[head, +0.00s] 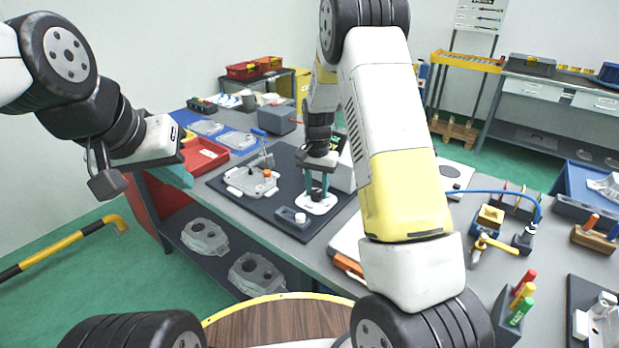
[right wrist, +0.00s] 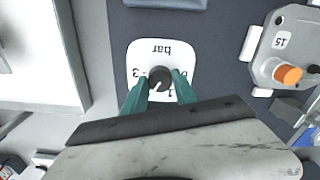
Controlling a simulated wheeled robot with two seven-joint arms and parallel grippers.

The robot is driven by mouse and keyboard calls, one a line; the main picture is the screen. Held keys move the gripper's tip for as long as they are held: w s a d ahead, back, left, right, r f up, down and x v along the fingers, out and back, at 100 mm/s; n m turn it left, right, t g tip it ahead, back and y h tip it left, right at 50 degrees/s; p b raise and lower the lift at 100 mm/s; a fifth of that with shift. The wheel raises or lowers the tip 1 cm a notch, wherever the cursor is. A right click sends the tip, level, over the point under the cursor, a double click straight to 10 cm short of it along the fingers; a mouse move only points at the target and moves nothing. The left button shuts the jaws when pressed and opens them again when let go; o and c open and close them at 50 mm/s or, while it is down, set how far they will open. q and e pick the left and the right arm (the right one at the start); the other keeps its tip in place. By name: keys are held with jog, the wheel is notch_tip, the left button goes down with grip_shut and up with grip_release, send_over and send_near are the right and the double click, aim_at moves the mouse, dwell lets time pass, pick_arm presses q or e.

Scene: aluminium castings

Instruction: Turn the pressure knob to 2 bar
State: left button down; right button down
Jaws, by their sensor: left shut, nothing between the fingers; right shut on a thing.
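The pressure knob (head: 316,196) is black and sits on a white dial plate (head: 327,207) on the dark mat. In the right wrist view the knob (right wrist: 159,79) stands between the teal fingers of my right gripper (right wrist: 159,86), which is shut on it. The plate (right wrist: 160,53) reads "bar" upside down, with a 3 at left and a 1 at lower right. A pale mark on the knob points down-left. The 2 cannot be seen; the left finger covers part of that side. My left gripper (head: 178,175) is shut and empty, off the bench's left end.
A grey casting with an orange knob (head: 267,173) lies left of the dial; its orange knob (right wrist: 288,74) shows in the right wrist view. A small grey block (head: 293,217) lies in front. A red tray (head: 205,155) stands near my left gripper.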

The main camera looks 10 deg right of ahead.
aim_at(317, 192)
dwell(0.3)
jog(key=c, duration=1)
grip_release()
jog(key=shift+r, duration=3.9)
